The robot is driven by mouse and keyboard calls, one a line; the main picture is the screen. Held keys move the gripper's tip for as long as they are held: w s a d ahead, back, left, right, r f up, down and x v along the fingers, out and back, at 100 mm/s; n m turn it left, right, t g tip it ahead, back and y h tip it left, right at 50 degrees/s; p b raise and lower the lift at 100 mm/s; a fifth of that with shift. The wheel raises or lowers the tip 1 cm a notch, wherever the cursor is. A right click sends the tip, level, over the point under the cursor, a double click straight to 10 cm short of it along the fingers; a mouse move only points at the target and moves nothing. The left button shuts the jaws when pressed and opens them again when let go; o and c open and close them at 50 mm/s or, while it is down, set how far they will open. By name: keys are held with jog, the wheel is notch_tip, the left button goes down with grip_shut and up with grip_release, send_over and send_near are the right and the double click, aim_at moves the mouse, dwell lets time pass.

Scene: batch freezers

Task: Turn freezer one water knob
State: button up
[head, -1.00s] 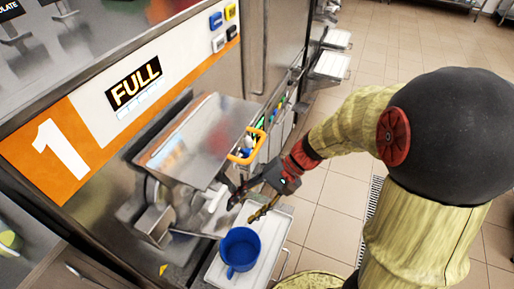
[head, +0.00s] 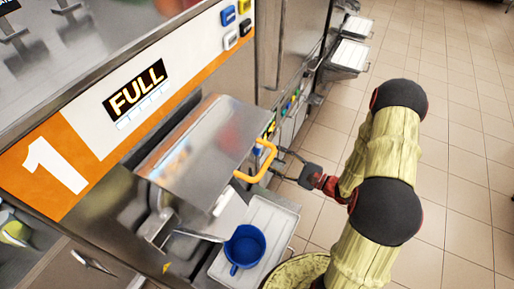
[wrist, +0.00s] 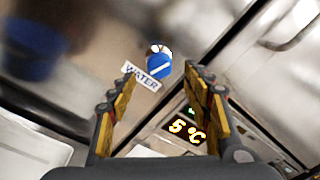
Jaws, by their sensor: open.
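Freezer one (head: 49,169) carries a large white 1 on an orange panel and a FULL display. In the wrist view, the blue water knob (wrist: 158,67) with a white bar sits on the metal front beside a WATER label (wrist: 142,76). My gripper (wrist: 160,82) is open, with its two yellow-padded fingers apart. The knob appears ahead, between and slightly beyond the fingertips; I cannot tell the exact gap.
A blue jug (head: 244,246) stands on a white tray (head: 272,217) below the freezer's steel hopper lid (head: 205,145). The orange handle (head: 262,163) juts out close to my gripper. A 5 °C display (wrist: 187,131) shows low in the wrist view. Tiled floor lies open at right.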

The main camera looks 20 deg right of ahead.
aim_at(260, 152)
jog(key=b+x, duration=0.1)
jog(key=x, duration=0.6)
jog(key=shift+a, duration=0.25)
jog(key=c, duration=1.1)
jog(key=shift+c, duration=0.3)
